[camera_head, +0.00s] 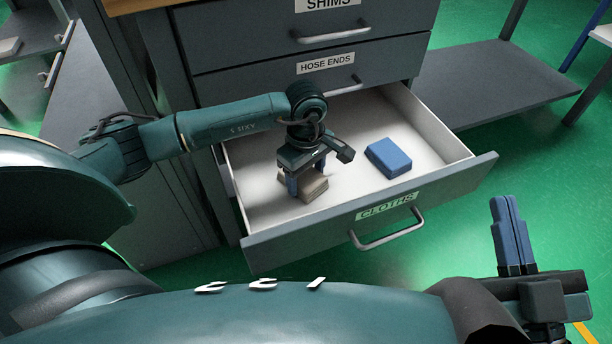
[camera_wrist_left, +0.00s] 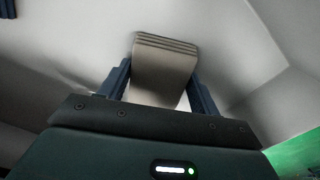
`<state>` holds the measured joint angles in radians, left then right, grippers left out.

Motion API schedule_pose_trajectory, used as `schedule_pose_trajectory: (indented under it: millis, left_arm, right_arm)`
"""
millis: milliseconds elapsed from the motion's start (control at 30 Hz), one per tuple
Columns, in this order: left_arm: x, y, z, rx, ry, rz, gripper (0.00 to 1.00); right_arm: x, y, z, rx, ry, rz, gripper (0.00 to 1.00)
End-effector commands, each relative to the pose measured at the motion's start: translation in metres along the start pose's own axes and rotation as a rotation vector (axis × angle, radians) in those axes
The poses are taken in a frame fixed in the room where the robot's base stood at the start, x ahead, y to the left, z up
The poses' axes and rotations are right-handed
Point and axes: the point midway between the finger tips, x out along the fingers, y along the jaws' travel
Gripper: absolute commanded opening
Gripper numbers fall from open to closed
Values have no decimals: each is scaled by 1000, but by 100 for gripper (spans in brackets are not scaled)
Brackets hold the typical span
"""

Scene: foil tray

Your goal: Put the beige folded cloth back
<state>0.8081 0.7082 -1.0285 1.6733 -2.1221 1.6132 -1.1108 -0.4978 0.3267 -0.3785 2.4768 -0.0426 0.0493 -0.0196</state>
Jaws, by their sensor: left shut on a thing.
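The beige folded cloth (camera_head: 315,188) is in the left part of the open drawer labelled CLOTHS (camera_head: 262,214). My left gripper (camera_head: 306,184) reaches down into the drawer and is shut on the cloth. In the left wrist view the cloth (camera_wrist_left: 164,68) shows its folded layers between the two blue fingers of the left gripper (camera_wrist_left: 160,88). I cannot tell whether the cloth touches the drawer floor. My right gripper (camera_head: 508,235) is outside the drawer at the lower right, its two blue fingers together and nothing visible between them.
A blue folded cloth (camera_head: 388,158) lies in the same drawer, right of the beige one. The HOSE ENDS (camera_head: 250,88) and SHIMS (camera_head: 270,42) drawers above are shut. A grey low shelf (camera_head: 500,80) stands at the right. The drawer's front and right have bare floor.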

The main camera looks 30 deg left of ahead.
Motion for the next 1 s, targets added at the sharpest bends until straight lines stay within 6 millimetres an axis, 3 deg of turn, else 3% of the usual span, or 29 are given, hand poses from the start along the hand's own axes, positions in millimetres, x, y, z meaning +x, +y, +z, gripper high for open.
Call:
schedule_pose_trajectory:
  millis: [233,267,500,800,900,1000]
  left_arm:
    - [3,0,0,0,0,1,45]
    - [1,0,0,0,0,1,65]
    - [1,0,0,0,0,1,85]
    - [-3,0,0,0,0,1,85]
    - [-16,1,-1,1,1,4,85]
    - [-37,1,-1,0,2,5,85]
  right_arm:
    - [1,1,-1,-9,14,-1,0]
    - [2,1,-2,-10,15,-2,0]
    - [1,1,-2,-9,13,-1,0]
    - [2,2,-5,-8,11,-1,0]
    - [3,1,-7,3,-6,0,0]
    - [-9,-7,10,67,-111,11,0]
